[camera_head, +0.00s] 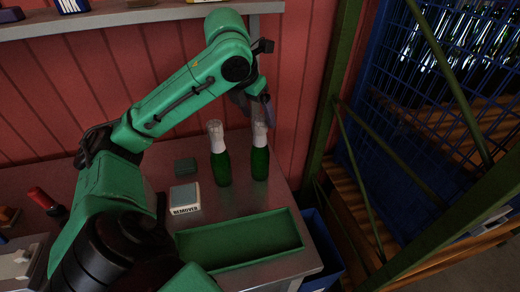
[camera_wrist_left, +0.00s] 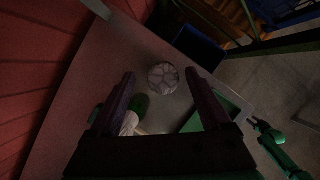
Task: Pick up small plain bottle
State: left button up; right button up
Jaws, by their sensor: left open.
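Two green bottles with pale wrapped necks stand upright side by side on the table: a left bottle (camera_head: 220,167) and a right bottle (camera_head: 260,162). My left gripper (camera_head: 261,104) is open at the top of the right bottle. In the left wrist view the round pale top of this bottle (camera_wrist_left: 162,77) lies between the fingertips, with a gap on both sides. The other bottle (camera_wrist_left: 138,103) shows there beside the left finger, partly hidden by it. A green arm, seemingly my right one, shows small at the lower right; its gripper (camera_wrist_left: 257,123) is too small to read.
A green tray (camera_head: 240,266) lies empty in front of the bottles. A box marked REMOVER (camera_head: 185,199) and a dark green block (camera_head: 185,166) stand left of them. A red wall rises behind; a blue bin (camera_head: 325,255) stands beyond the table's right edge.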

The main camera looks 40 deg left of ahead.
aim_at(262, 127)
pick_arm(q)
jog(key=x, duration=0.4)
jog(key=shift+d+f, duration=0.25)
jog(key=shift+f, duration=0.1)
grip_shut()
jog(key=shift+a+r, duration=0.1)
dwell(0.8)
